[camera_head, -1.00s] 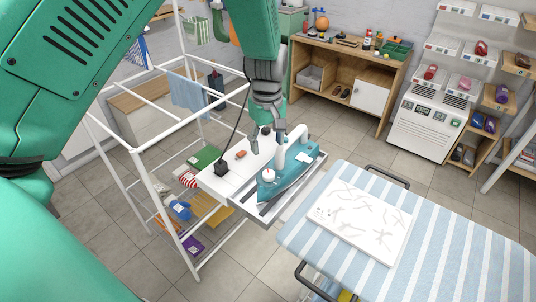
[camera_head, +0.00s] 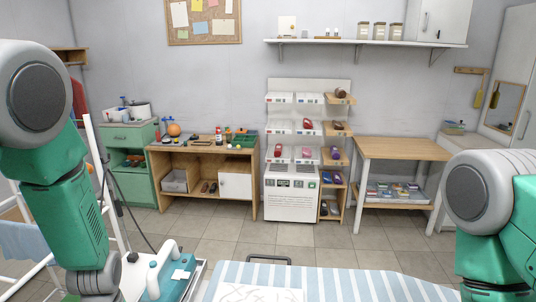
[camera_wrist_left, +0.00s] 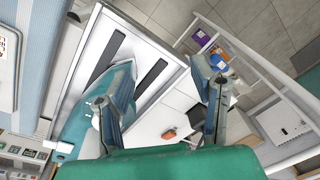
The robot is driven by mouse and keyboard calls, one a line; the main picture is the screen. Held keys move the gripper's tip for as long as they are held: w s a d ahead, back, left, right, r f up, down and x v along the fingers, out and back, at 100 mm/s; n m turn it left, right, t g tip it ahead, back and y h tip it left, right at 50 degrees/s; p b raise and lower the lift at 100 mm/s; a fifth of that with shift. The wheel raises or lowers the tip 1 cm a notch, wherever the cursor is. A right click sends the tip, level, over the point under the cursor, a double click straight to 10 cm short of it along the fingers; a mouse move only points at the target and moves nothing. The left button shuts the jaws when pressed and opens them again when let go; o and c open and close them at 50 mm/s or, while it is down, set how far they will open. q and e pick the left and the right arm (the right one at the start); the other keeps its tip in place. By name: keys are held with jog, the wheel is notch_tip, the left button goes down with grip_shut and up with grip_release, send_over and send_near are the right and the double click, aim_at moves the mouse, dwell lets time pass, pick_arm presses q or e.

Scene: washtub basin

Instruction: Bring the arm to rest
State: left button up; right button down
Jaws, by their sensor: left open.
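My left arm (camera_head: 60,190) comes in from the left in the head view; its wrist is low beside the iron, and its fingertips are out of that view. In the left wrist view my left gripper (camera_wrist_left: 160,95) is open, its two fingers wide apart with nothing between them. The teal iron (camera_head: 178,287) rests on the white stand at the bottom of the head view. It also shows in the left wrist view (camera_wrist_left: 74,132), partly behind one finger; I cannot tell whether they touch. My right arm (camera_head: 490,205) is at the right, its gripper out of view.
The striped ironing board (camera_head: 345,283) with a white sheet (camera_head: 255,294) lies at bottom centre. A white drying rack (camera_head: 105,185) stands at the left, close to my left arm. A wooden bench (camera_head: 205,152), shelving and a table (camera_head: 400,150) stand along the back. Floor between is clear.

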pick_arm(q)
jog(key=s+d+f+m, duration=0.1)
jog(key=s+f+m, duration=0.2)
jog(key=s, duration=0.5)
jog(key=s+d+f+m+h, duration=0.1)
jog(key=s+d+f+m, duration=0.15)
jog(key=s, duration=0.65)
jog(key=s+d+f+m, duration=0.1)
jog(key=s+f+m, duration=0.2)
jog(key=s, duration=0.5)
jog(key=w+f+m+b, duration=0.1)
jog(key=w+f+b, duration=0.2)
jog(key=f+b, duration=1.3)
jog(key=shift+w+d+f+t+b, duration=0.2)
jog(key=shift+d+f+t+b, duration=0.1)
jog(key=shift+t+b, duration=0.1)
jog(key=shift+w+a, duration=0.1)
